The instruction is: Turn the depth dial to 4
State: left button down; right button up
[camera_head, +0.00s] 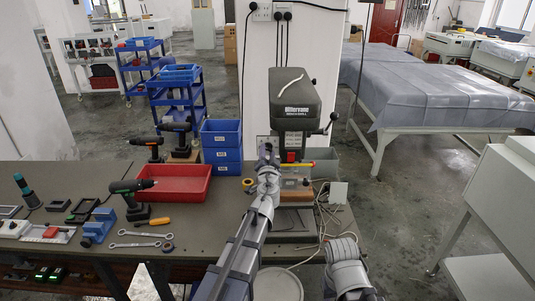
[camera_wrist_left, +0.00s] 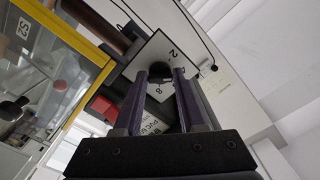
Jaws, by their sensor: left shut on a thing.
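The drill press (camera_head: 297,105) stands on the bench, dark grey with a lever at its right. My left gripper (camera_head: 268,160) is up against its front and hides the dial in the head view. In the left wrist view the dial's white plate (camera_wrist_left: 160,52) shows a 2 and an 8; its other marks are partly covered. The dark knob lies between the fingertips of my left gripper (camera_wrist_left: 162,73), which is shut on it. The knob's pointer is hidden, so its setting cannot be read. My right gripper is not in view.
A red tray (camera_head: 175,195), blue bins (camera_head: 221,140) and a power drill (camera_head: 132,195) are on the bench left of the press. Wrenches (camera_head: 145,240) lie in front of the tray. Loose cables (camera_head: 325,215) run at the right. A red button (camera_wrist_left: 100,106) is near the dial.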

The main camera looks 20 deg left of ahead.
pick_arm(q)
jog(key=shift+s, duration=0.1)
dwell(0.4)
jog(key=c, duration=0.8)
grip_release()
jog(key=shift+o, duration=0.2)
jog(key=v, duration=0.7)
jog(key=shift+s, duration=0.35)
jog(key=shift+d, duration=0.1)
